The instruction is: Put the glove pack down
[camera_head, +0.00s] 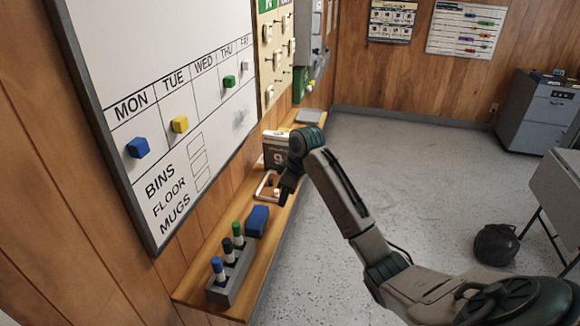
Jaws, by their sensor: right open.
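What looks like the glove pack (275,152), a grey and white pack marked "9", stands upright on the narrow wooden shelf (217,296) below the whiteboard. My right gripper (282,195) is open in front of the pack, over the shelf, pointing down. My wrist hides the pack's right side. I cannot tell whether the fingers touch anything. My left gripper is not in view.
Nearer are a blue eraser (257,221) and a grey marker holder (229,281) with three markers. The whiteboard (180,60) carries coloured magnets. A dark bag (495,245) lies on the open floor.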

